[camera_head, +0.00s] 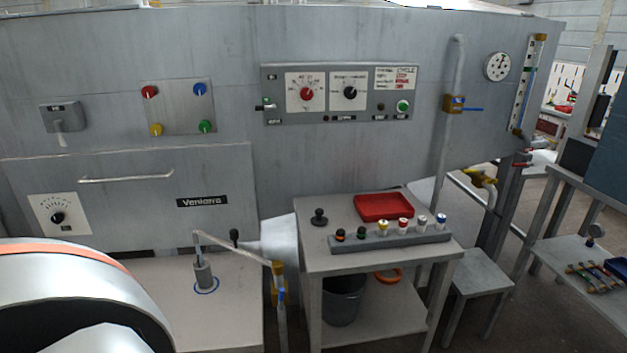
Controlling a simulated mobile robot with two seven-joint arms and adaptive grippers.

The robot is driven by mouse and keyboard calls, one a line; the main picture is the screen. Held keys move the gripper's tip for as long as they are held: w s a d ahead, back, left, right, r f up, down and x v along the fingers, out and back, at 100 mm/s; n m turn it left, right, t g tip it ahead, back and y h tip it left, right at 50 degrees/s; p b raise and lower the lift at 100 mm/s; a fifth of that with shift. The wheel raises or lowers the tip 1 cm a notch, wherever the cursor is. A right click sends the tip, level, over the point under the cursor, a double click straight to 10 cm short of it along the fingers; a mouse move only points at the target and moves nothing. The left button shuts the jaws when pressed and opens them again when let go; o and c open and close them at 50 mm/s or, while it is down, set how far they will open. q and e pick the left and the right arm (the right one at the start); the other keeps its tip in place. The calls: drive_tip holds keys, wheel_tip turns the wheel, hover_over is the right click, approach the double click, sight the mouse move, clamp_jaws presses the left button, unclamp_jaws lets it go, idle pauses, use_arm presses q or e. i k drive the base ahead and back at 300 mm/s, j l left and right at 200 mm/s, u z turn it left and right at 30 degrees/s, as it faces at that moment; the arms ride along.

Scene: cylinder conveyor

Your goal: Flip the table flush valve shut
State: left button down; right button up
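On the pale bench at lower left, a grey spout post (204,277) carries a bent pipe (232,246) that runs right and down at the bench edge. A brass valve body (278,270) with a small blue handle (281,295) sits on that pipe. The blue handle looks roughly upright along the pipe, but it is small. A second brass valve (453,104) on the wall pipe has a blue lever (474,109) pointing right, across the pipe. No label shows which is the table flush valve. Part of my arm fills the lower left corner. Neither gripper shows.
A grey cart (322,262) right of the bench holds a red tray (383,207) and a rack of coloured knobs (390,242). A dark bucket (343,298) stands on its lower shelf. A low stool (480,272) and side table (575,258) stand at right.

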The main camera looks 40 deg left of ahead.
sight(281, 293)
drive_tip(key=u, duration=1.6)
drive_tip(key=i+l, duration=0.25)
drive_tip(key=i+u, duration=0.05)
drive_tip(key=i, duration=0.05)
